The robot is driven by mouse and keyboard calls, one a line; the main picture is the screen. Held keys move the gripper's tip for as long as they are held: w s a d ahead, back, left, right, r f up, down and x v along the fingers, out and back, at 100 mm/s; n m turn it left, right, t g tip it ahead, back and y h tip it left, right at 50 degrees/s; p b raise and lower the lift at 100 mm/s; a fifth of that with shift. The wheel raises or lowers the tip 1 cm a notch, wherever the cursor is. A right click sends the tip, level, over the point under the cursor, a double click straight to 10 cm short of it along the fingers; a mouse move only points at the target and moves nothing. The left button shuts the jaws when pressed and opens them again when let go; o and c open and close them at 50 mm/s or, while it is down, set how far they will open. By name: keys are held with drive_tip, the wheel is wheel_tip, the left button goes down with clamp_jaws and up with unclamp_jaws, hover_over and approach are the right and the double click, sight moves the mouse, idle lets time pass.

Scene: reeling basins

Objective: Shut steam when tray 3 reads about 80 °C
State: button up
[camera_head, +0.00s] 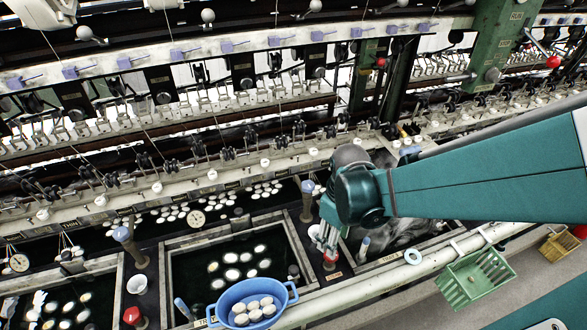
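My gripper (328,245) points down at the front wall between two basins, below the teal wrist. Its fingertips are at or just above a red-topped valve (330,264); I cannot tell whether they touch it or how wide they are open. Another red-topped valve (132,316) stands at the lower left. Round white dial thermometers hang at the middle basin's back (196,218) and at the far left (18,263); their readings are too small to make out. The basin right of my gripper (385,256) shows whitish swirling vapour or water, partly hidden by my arm. Tray numbers are not legible.
A blue oval tub (222,312) with cocoons sits on the middle basin's front edge (180,247). Blue-topped posts (121,234) (308,187) stand between basins. A green basket (476,278) hangs on the front rail. Reeling machinery fills the back.

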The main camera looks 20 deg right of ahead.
drive_tip(key=shift+f+b, duration=0.8)
drive_tip(key=shift+f, duration=2.95)
drive_tip(key=c, duration=0.9)
